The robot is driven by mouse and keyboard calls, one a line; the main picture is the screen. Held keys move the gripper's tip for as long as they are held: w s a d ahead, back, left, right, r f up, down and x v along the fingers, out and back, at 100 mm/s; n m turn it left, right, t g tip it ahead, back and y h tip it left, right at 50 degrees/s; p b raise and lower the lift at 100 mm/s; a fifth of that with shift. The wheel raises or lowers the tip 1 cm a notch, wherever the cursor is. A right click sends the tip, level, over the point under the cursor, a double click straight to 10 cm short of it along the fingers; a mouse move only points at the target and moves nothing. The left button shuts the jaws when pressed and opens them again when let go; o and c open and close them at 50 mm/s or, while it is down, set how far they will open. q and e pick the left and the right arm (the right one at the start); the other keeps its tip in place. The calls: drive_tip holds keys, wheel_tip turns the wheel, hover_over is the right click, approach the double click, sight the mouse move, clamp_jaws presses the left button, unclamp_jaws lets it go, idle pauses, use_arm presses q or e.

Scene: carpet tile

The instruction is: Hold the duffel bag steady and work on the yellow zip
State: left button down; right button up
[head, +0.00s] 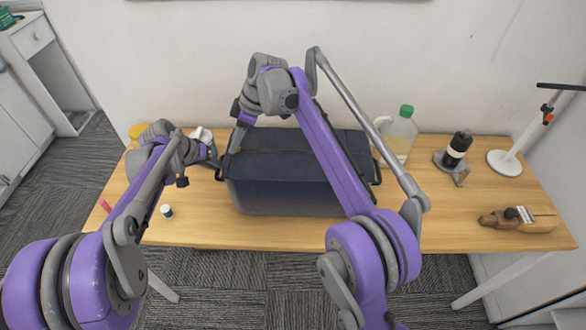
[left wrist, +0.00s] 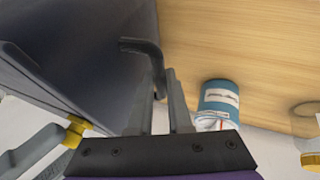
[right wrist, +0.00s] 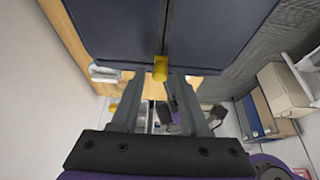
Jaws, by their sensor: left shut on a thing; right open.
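The dark blue duffel bag (head: 290,180) sits upright on the wooden table, its seam running lengthwise along the top. My left gripper (head: 214,168) is at the bag's left end; in the left wrist view its fingers (left wrist: 162,88) are shut on the bag's dark end handle (left wrist: 145,47). My right gripper (head: 235,148) is above the top left end of the bag, open. In the right wrist view the yellow zip pull (right wrist: 160,68) is between its open fingertips (right wrist: 158,76), at the end of the seam.
A small jar (head: 167,211) is front left. A blue-and-white can (left wrist: 219,97) is near my left gripper. The wall is close behind.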

drive_tip(key=v, duration=0.5)
drive_tip(key=shift+d+r, duration=0.2)
drive_tip(key=shift+r, duration=0.15)
use_arm(q)
drive_tip(key=c, duration=0.8)
unclamp_jaws()
drive_tip(key=shift+o, duration=0.2)
